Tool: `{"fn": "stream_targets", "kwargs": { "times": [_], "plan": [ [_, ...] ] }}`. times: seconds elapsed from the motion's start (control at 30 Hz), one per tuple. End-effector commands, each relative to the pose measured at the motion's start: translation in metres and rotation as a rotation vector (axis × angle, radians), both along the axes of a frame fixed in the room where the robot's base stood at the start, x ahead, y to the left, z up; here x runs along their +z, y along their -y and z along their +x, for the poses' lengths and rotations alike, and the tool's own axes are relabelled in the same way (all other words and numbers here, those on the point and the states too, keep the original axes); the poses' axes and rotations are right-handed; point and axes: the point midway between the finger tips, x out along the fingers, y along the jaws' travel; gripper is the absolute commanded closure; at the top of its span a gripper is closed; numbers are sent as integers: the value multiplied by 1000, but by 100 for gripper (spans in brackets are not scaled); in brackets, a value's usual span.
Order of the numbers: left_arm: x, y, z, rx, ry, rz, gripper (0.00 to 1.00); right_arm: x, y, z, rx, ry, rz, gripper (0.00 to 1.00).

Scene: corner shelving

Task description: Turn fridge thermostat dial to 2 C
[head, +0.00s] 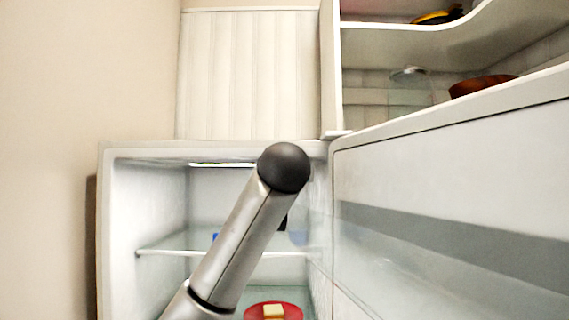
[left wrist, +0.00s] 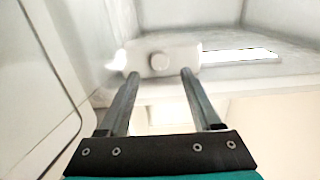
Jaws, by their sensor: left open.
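The thermostat dial (left wrist: 160,61) is a small round knob on a pale box in the left wrist view. The box is fixed inside the fridge beside a bright light strip. My left gripper (left wrist: 160,73) is open, with one finger to each side of the dial in the picture; I cannot tell whether they touch it. Markings on the dial are too small to read. In the head view, my arm covers part of the open fridge (head: 150,215) and the dial cannot be seen. My right gripper is in neither view.
The open fridge door (head: 450,150) fills the right side of the head view. A glass shelf (head: 160,251) crosses the fridge, and a red plate (head: 291,312) with a yellowish block (head: 273,312) is below. Corner shelves (head: 440,35) hold a glass jar (head: 410,88) and a brown bowl (head: 480,86).

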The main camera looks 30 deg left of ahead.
Motion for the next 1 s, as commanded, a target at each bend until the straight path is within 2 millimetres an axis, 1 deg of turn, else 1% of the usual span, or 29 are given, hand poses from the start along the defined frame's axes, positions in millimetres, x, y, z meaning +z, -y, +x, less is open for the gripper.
{"fn": "stream_targets", "kwargs": {
  "times": [0.03,0.1,0.3,0.47,0.7,0.77,1.0],
  "plan": [
    [3,-5,8,2,-4,0,35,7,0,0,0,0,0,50],
    [2,-11,17,2,-3,-1,35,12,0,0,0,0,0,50],
    [1,-20,33,0,-1,-1,35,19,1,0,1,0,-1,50],
    [0,-23,38,-1,1,-1,35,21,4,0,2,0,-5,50],
    [0,-23,38,-1,1,-1,35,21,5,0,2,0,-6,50],
    [0,-23,38,-1,1,-1,40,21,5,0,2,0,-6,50],
    [0,-23,38,-1,1,-1,67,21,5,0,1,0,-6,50]
  ]
}}
